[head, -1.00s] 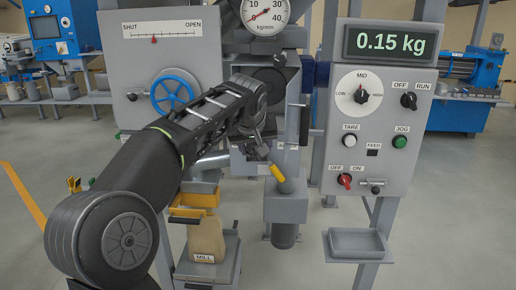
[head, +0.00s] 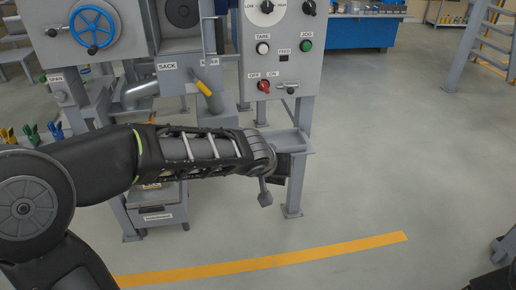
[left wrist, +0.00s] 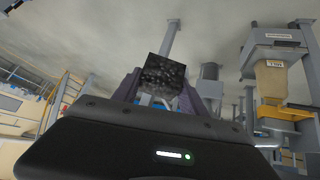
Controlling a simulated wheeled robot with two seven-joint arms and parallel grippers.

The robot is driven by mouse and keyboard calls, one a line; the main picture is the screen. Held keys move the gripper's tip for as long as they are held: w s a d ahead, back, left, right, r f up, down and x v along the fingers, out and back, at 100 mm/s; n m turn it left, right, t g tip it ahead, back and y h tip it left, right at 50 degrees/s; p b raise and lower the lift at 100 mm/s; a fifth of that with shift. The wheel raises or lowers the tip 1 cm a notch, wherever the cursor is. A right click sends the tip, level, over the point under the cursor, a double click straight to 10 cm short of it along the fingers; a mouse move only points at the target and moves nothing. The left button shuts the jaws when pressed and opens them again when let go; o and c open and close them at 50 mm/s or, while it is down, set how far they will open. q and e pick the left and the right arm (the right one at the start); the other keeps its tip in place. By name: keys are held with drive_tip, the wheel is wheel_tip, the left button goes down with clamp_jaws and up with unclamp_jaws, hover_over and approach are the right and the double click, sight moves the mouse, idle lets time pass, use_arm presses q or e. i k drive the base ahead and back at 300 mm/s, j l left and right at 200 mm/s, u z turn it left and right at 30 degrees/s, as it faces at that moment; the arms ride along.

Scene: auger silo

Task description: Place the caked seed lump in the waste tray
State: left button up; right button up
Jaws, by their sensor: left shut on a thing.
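The caked seed lump (left wrist: 165,76) is a dark, speckled block held between the fingers of my left gripper (left wrist: 160,98) in the left wrist view. In the head view my left arm reaches right, and the left gripper (head: 279,169) is at the front of the small grey tray (head: 291,136). This tray is on the control panel's stand and looks to be the waste tray. My wrist hides part of it. I cannot make out the lump in the head view, nor tell its height over the tray. My right gripper cannot be made out.
The control panel (head: 283,62) with knobs and buttons rises behind the tray. Open floor (head: 400,160) lies to the right, with a yellow line (head: 300,257) in front.

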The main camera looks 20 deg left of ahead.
sight(288, 144)
drive_tip(key=i+l, duration=0.2)
drive_tip(key=i, duration=0.2)
drive_tip(key=i+l, duration=0.2)
drive_tip(key=i, duration=0.15)
drive_tip(key=i+l+z, duration=0.1)
drive_tip(key=i, duration=0.3)
drive_tip(key=l, duration=0.1)
